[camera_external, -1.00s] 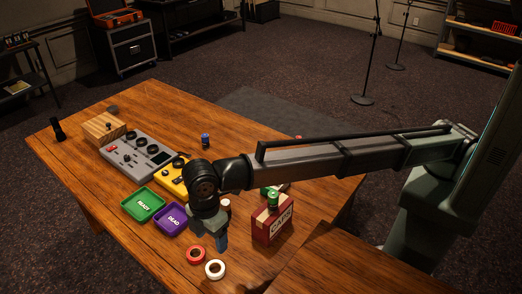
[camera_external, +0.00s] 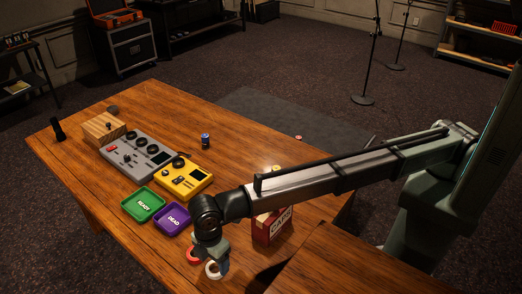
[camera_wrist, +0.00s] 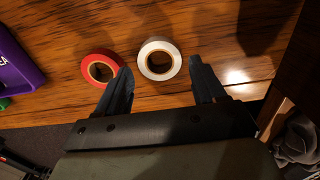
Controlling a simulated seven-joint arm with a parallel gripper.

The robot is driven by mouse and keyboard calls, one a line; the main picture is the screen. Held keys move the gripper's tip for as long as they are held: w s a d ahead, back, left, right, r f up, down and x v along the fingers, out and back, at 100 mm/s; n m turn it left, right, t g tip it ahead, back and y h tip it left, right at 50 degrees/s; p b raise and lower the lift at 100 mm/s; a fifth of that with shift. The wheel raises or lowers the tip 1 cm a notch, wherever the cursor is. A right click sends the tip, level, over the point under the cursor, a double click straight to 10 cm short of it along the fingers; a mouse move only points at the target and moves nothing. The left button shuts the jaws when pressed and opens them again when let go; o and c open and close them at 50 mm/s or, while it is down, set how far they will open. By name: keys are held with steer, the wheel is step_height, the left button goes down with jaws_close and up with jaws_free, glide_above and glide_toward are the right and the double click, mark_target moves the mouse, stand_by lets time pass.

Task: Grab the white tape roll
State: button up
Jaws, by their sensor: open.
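The white tape roll (camera_external: 213,270) lies flat on the wooden table near its front edge, partly hidden by my gripper in the external view. In the wrist view the white tape roll (camera_wrist: 159,59) lies just beyond the fingertips, roughly between their lines and nearer the left finger. My gripper (camera_wrist: 162,70) is open and empty. In the external view my gripper (camera_external: 209,256) hangs above the two tape rolls. Its height above the table is hard to tell.
A red tape roll (camera_wrist: 101,68) lies left of the white one, close to my left finger. A purple tray (camera_external: 173,219) and a green tray (camera_external: 143,204) lie further left. A red box (camera_external: 271,229) stands to the right. Grey (camera_external: 137,155) and yellow (camera_external: 185,180) devices sit behind.

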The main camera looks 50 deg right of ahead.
mark_target(216, 271)
steer(key=shift+f, duration=1.5)
steer(key=shift+c, duration=0.4)
steer(key=c, duration=0.7)
steer(key=shift+r, duration=0.15)
